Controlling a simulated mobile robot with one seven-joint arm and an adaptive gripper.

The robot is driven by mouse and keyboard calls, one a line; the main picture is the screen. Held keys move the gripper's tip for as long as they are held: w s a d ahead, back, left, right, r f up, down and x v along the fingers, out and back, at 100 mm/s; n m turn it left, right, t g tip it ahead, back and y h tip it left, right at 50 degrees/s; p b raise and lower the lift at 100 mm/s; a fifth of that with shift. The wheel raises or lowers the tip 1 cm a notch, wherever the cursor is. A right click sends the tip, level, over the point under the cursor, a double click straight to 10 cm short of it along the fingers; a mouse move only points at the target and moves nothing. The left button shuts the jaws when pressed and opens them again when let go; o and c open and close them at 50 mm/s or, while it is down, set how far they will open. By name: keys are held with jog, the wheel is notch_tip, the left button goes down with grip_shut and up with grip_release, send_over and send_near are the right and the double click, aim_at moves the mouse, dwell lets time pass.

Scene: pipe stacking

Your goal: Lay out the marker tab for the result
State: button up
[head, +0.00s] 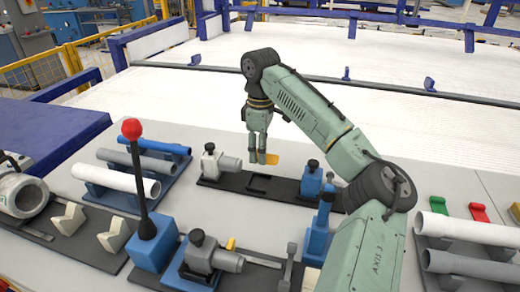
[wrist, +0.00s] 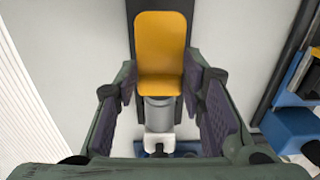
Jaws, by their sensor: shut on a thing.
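An orange marker tab (head: 271,158) is held in my gripper (head: 261,158) above the far black fixture base. In the wrist view the tab (wrist: 160,45) shows as a flat rounded plate between the fingers, with its near end bent down. My gripper (wrist: 160,90) is shut on it.
The black fixture (head: 250,180) below carries a grey clamp (head: 216,162) and a blue clamp (head: 311,178). A tall red-knobbed lever (head: 139,185) stands at front left. Pipes lie in racks on both sides, including white pipes (head: 468,228) at right.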

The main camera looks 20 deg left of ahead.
jog(key=shift+f, duration=0.1)
jog(key=b, duration=0.5)
send_over(260, 184)
notch_tip(260, 184, down, 5)
jog(key=shift+r, duration=0.1)
jog(key=shift+f, duration=1.7)
jog(key=shift+f, duration=0.3)
jog(key=o, duration=1)
notch_tip(260, 184, up, 8)
jog(key=shift+f, duration=0.25)
